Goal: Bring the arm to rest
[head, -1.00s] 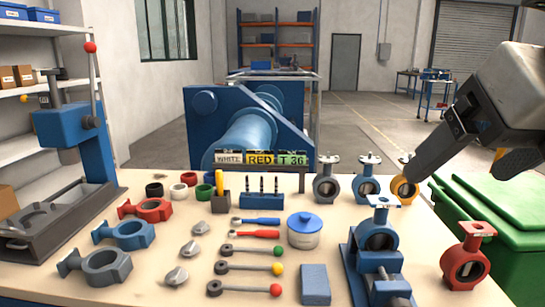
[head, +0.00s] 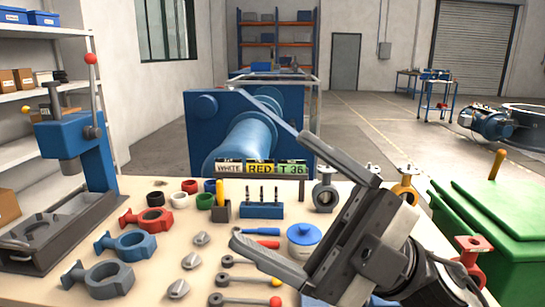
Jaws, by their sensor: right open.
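My right gripper (head: 270,190) reaches in from the lower right of the head view, over the right half of the workbench (head: 160,290). Its two fingers are spread wide apart and nothing is between them. One finger points up toward the sign reading WHITE, RED, T 36 (head: 262,168); the other lies in front of the tools near the blue-lidded jar (head: 304,234). My left gripper is not in view.
Valve bodies in red (head: 146,217), blue (head: 125,244) and grey (head: 98,278) lie at left beside a blue press (head: 75,150). A grey valve (head: 325,190) and a yellow valve (head: 405,185) stand at the back. A green bin (head: 510,215) stands right.

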